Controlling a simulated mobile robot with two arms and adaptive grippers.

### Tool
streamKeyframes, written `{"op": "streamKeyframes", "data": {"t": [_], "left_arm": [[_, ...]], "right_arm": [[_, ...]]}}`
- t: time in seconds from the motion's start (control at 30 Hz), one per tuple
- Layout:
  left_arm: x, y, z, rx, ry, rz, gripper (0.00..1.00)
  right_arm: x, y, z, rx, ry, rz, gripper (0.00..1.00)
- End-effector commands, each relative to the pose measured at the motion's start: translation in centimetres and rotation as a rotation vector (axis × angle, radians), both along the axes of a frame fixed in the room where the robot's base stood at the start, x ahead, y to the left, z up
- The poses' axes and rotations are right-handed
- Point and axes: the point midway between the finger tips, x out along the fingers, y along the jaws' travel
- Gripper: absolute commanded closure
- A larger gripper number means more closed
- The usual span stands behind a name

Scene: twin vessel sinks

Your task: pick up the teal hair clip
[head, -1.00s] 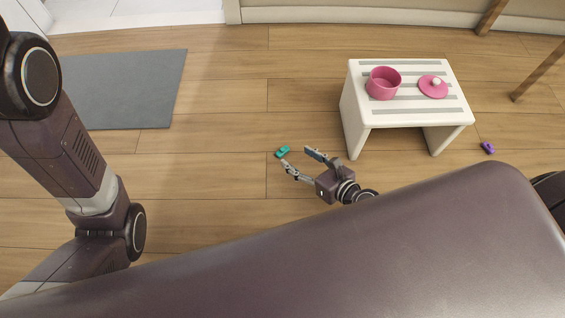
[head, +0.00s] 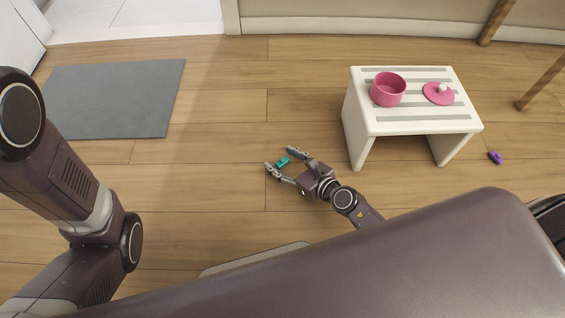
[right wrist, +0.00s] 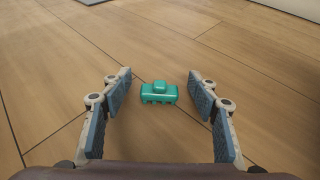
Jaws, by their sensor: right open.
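The teal hair clip (head: 283,162) lies on the wooden floor, left of the white stool. My right gripper (head: 279,158) is open, low over the floor, with its fingertips on either side of the clip. In the right wrist view the clip (right wrist: 159,94) sits midway between the two open fingers (right wrist: 158,92), near the fingertip ends, with a gap on each side. Neither finger touches it. My left gripper is out of the head view; only my left arm shows.
A white stool (head: 423,121) bears a pink pot (head: 388,91) and a pink lid (head: 438,97). A purple clip (head: 495,157) lies on the floor right of the stool. A grey mat (head: 113,98) lies at the back left. The floor around the teal clip is clear.

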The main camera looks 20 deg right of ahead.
Motion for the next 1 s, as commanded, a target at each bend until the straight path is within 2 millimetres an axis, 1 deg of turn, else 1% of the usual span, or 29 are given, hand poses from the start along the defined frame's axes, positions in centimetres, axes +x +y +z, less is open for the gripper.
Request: {"op": "streamKeyframes", "data": {"t": [0.1, 0.13, 0.4, 0.77, 0.87, 1.0], "left_arm": [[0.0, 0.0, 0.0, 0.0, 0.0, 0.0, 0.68], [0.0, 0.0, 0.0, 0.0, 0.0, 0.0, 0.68], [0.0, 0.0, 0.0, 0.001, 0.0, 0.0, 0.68], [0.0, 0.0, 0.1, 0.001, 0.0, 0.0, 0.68], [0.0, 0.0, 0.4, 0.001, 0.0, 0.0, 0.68], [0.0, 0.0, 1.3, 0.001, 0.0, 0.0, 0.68]], "right_arm": [[0.0, 0.0, 0.0, 0.0, 0.0, 0.0, 0.45], [0.0, 0.0, 0.0, 0.0, 0.0, 0.0, 0.47], [-0.1, 0.0, 0.0, 0.001, 0.0, 0.0, 0.77], [-0.1, 0.0, 0.1, 0.001, 0.0, 0.0, 0.77], [-0.1, 0.0, 0.4, 0.001, 0.0, 0.0, 0.77], [-0.1, 0.0, 1.3, 0.001, 0.0, 0.0, 0.77]]}}
